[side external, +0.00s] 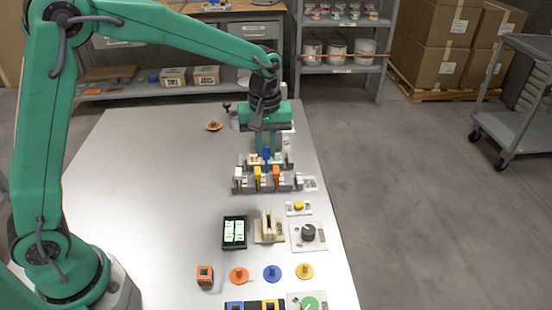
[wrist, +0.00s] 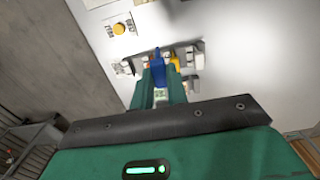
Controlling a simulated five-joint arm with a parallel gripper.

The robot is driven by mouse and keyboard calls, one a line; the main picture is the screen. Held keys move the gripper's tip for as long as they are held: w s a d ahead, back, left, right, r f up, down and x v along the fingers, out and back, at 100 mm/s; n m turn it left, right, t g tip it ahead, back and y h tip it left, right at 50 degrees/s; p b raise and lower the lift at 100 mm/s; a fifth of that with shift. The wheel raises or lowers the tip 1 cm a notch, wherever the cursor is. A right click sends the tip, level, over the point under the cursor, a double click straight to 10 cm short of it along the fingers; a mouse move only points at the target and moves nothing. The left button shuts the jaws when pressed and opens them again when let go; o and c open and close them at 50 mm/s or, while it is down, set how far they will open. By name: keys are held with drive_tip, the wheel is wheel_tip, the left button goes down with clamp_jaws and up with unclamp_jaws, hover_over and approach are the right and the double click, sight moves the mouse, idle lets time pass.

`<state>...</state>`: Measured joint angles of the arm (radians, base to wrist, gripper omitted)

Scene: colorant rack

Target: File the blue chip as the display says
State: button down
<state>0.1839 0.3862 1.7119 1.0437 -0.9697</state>
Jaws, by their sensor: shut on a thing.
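My gripper (side external: 266,148) is above the far part of the colorant rack (side external: 268,184), its fingers pointing down. It is shut on the blue chip (side external: 267,153), which is upright between the fingers. In the wrist view the blue chip (wrist: 158,70) shows between the fingertips, over the rack. I cannot tell whether the chip touches a slot. A white chip (side external: 238,173), a yellow chip (side external: 258,172) and an orange chip (side external: 277,173) stand in the rack's near row. The display (side external: 234,232) is a dark-framed panel with lit pale green blocks; its content is too small to read.
Nearer are a yellow button (side external: 299,206), a beige slotted block (side external: 268,226) and a black knob (side external: 308,233). Orange (side external: 239,275), blue (side external: 272,273) and yellow (side external: 305,271) knobbed discs lie further forward, beside an orange box (side external: 205,276). The table's left side is clear.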

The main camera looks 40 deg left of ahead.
drive_tip(key=w+a+f, duration=0.1)
drive_tip(key=w+a, duration=0.1)
drive_tip(key=a, duration=0.5)
drive_tip(key=w+a, duration=0.3)
drive_tip(key=a, duration=0.4)
drive_tip(key=shift+w+f, duration=0.35)
drive_tip(key=shift+d+f, duration=0.1)
drive_tip(key=shift+f, duration=0.1)
drive_tip(key=shift+f, duration=2.55)
drive_tip(key=shift+f, duration=1.35)
idle(0.5)
drive_tip(key=c, duration=1)
unclamp_jaws()
drive_tip(key=shift+r, duration=0.1)
